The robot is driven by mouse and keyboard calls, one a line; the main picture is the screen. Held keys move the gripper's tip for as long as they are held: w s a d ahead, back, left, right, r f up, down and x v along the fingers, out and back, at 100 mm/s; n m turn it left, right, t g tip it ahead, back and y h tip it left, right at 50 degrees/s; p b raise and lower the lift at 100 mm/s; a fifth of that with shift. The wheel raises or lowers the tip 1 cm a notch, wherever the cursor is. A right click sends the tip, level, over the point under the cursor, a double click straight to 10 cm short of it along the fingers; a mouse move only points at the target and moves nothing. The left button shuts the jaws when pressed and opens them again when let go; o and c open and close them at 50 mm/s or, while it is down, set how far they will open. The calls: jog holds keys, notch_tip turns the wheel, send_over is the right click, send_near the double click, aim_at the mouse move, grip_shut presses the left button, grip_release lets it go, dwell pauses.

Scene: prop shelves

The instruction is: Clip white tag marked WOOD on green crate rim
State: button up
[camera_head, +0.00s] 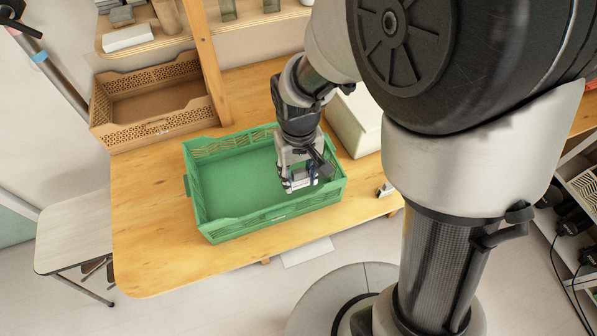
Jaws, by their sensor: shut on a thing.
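The green crate (225,222) stands on the wooden table, open at the top, and its visible floor is empty. My gripper (300,184) points down over the right part of the crate, near its front wall. It is shut on a small white piece that looks like the white tag (302,183). The fingers cover much of it, and no lettering can be read at this size. I cannot tell from this view whether the tag touches the crate rim.
A brown crate (150,128) stands at the back left of the wooden table (150,230), beside a wooden post (208,60). A pale box (357,122) is right behind the green crate. A small light object (385,190) lies right of it. The table's front left is clear.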

jog(key=shift+d+f+b, duration=0.4)
jog(key=shift+f+b, duration=0.05)
jog(key=shift+f, duration=0.1)
jog(key=b, duration=0.5)
send_over(301, 198)
notch_tip(301, 198, down, 6)
jog(key=shift+r, duration=0.25)
jog(key=shift+f+b, duration=1.1)
jog(key=shift+f, duration=1.05)
dwell(4.2)
